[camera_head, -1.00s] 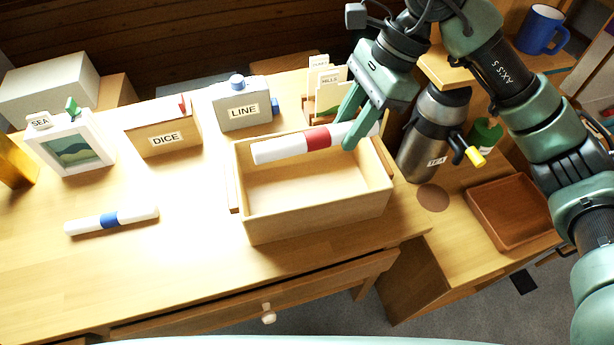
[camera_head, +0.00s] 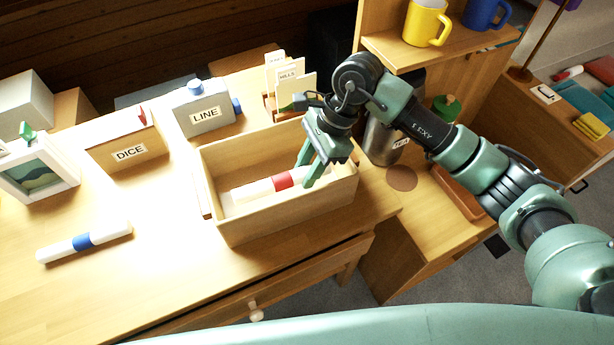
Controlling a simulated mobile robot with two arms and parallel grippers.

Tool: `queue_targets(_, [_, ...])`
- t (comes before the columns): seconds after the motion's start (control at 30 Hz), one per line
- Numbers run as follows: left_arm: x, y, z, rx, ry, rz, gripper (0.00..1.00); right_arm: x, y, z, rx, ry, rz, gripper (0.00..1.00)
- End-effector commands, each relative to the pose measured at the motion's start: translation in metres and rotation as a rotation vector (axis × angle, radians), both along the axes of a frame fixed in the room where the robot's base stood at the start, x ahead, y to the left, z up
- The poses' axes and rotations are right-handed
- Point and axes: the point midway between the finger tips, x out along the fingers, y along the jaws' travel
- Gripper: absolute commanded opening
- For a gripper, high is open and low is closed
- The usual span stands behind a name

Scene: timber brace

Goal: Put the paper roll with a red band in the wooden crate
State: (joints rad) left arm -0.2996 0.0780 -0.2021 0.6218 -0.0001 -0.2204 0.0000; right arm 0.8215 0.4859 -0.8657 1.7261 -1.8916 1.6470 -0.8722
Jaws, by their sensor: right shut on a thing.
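The white paper roll with a red band (camera_head: 283,181) is inside the wooden crate (camera_head: 290,219), low between its walls. My right gripper (camera_head: 308,176) reaches down into the crate and is shut on the roll near its right end. I cannot tell whether the roll touches the crate's floor. The crate stands near the front right of the desk and is otherwise empty as far as I see. My left gripper does not show.
A paper roll with a blue band (camera_head: 83,242) lies on the desk at left. The DICE box (camera_head: 126,148), the LINE container (camera_head: 204,110) and a card holder (camera_head: 287,92) stand behind. A metal flask (camera_head: 381,139) is close right of the crate.

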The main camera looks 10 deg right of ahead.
Motion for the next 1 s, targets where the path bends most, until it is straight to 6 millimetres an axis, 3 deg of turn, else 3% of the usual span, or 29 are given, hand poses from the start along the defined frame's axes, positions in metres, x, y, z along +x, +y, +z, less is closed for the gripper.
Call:
queue_targets(0.27, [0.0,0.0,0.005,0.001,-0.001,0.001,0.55,-0.001,0.0,-0.036,0.0,0.002,0.0,0.0])
queue_targets(1.0, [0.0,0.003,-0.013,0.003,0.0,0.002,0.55,0.0,0.0,-0.05,0.0,0.001,0.001,0.0])
